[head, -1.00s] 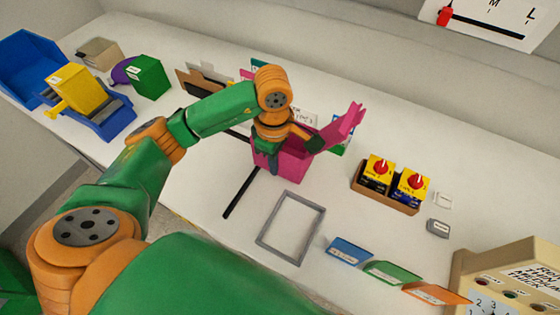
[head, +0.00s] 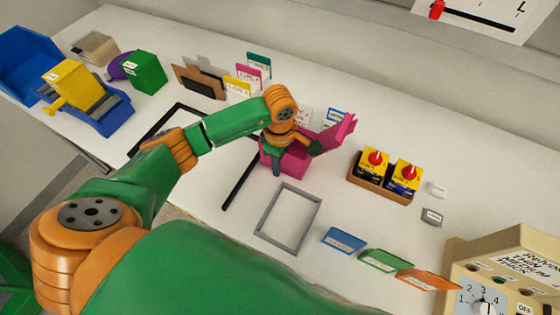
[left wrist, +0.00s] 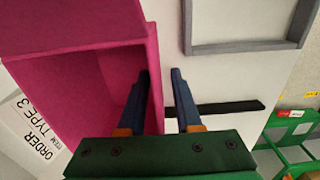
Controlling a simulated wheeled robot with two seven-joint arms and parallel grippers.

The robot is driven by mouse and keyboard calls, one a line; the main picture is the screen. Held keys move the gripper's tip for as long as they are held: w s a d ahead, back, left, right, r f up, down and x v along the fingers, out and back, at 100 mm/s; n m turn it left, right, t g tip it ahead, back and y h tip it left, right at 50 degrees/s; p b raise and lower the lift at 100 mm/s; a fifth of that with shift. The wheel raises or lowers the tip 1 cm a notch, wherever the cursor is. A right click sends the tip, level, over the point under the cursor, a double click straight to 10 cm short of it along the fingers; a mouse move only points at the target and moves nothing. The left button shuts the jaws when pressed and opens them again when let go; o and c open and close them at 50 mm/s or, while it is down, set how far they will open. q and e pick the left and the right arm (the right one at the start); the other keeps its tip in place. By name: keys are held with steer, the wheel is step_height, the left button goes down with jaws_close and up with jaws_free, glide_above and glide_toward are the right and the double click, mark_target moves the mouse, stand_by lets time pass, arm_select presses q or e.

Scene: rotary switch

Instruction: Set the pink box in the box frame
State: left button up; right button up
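The frame is an empty rectangle lying flat. My left gripper (head: 277,160) points down at the box's near wall. In the left wrist view its fingers (left wrist: 167,90) are close together, one inside the open pink box (left wrist: 75,75) and one outside, with the wall's edge between them. Part of the frame (left wrist: 250,46) shows beyond. The box's underside is hidden. My right gripper is not in view.
A black bar (head: 240,180) lies left of the box. Two yellow switch boxes (head: 388,172) with red knobs stand to the right. Blue, green and orange tags (head: 380,260) stand right of the frame. Card holders (head: 200,80) stand behind.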

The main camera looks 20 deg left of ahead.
arm_select(q)
steer(key=shift+r, duration=0.35)
step_height(320, 180, up, 11)
steer(key=shift+f+b, duration=0.15)
steer(key=shift+b, duration=0.45)
steer(key=shift+o, duration=0.5)
steer(key=shift+r, duration=0.25)
step_height(320, 180, down, 9)
steer(key=p, duration=0.2)
steer(key=shift+d+f+p, duration=0.1)
steer(key=shift+p, duration=0.2)
jaws_close()
